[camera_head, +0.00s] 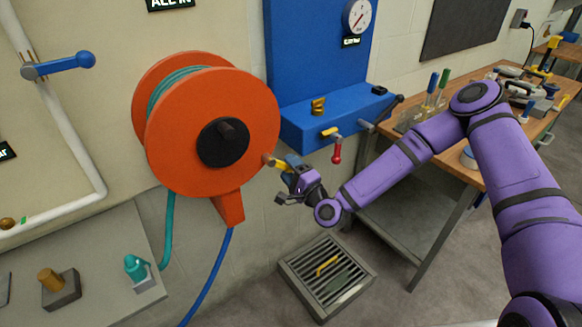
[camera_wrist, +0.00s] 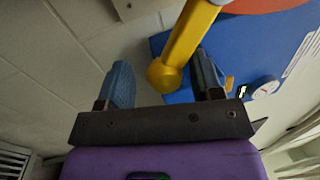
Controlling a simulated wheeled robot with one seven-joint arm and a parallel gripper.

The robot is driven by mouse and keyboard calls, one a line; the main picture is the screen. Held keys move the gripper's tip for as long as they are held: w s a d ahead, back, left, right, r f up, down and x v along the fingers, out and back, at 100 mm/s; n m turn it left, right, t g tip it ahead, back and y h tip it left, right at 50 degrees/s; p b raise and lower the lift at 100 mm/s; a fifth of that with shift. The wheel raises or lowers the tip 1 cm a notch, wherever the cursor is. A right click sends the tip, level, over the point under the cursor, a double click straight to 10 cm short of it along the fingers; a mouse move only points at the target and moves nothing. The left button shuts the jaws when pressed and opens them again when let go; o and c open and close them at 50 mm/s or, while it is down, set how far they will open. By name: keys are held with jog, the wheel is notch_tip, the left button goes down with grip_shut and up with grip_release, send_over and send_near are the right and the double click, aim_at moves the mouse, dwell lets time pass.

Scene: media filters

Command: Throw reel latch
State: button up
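The orange hose reel (camera_head: 205,125) with a black hub (camera_head: 223,142) is on the wall at left centre. A yellow latch lever (camera_head: 278,164) sticks out from the reel's right edge. In the wrist view the yellow lever (camera_wrist: 190,40) ends in a round knob that lies between my two fingers. My gripper (camera_head: 290,163) is at the lever's end. In the wrist view my gripper (camera_wrist: 163,82) is open, with a clear gap on the left of the knob. The right finger is close to the lever; I cannot tell whether they touch.
A blue wall panel (camera_head: 318,50) with a gauge, a ledge and a red-tipped handle (camera_head: 337,152) is just right of the reel. A wooden workbench (camera_head: 450,130) stands further right. A floor grate (camera_head: 327,275) lies below. A blue hose (camera_head: 207,280) hangs under the reel.

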jog(key=shift+a+r, duration=0.1)
jog(key=shift+r, duration=0.1)
dwell(0.5)
jog(key=v, duration=1.1)
jog(key=shift+w, duration=0.1)
